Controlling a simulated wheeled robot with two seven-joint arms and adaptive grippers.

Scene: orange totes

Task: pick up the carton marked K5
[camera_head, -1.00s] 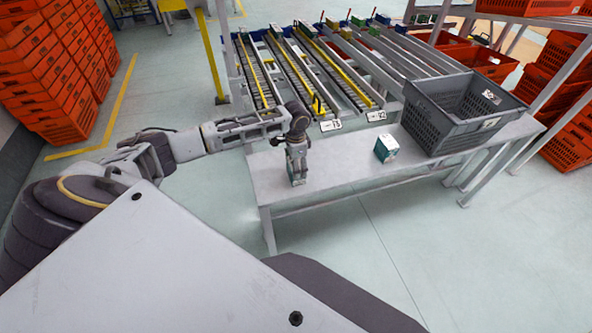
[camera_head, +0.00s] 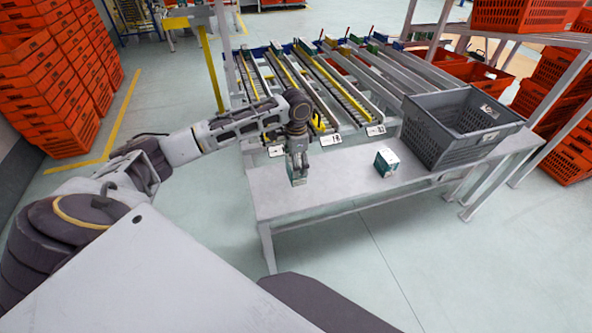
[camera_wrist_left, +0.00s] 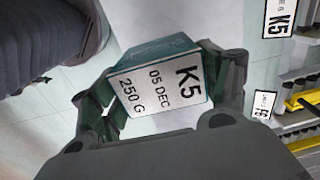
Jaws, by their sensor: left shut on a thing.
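My left gripper (camera_head: 298,172) is shut on a small teal and white carton, held over the left part of the grey table (camera_head: 340,190). The left wrist view shows this carton (camera_wrist_left: 160,82) between the fingers, its white label reading K5, 05 DEC, 250 G. In the head view, the fingers cover most of it, and it appears a little above the table top. A second small teal and white carton (camera_head: 386,161) stands on the table to the right, apart from the gripper; its marking is too small to read. My right gripper is not in view.
A grey crate (camera_head: 460,150) stands at the table's right end. Roller lanes (camera_head: 335,90) with small white label plates adjoin the table's back edge. A K5 plate (camera_wrist_left: 280,18) shows in the wrist view. Orange totes (camera_head: 50,90) are stacked at left and right. The table's front middle is clear.

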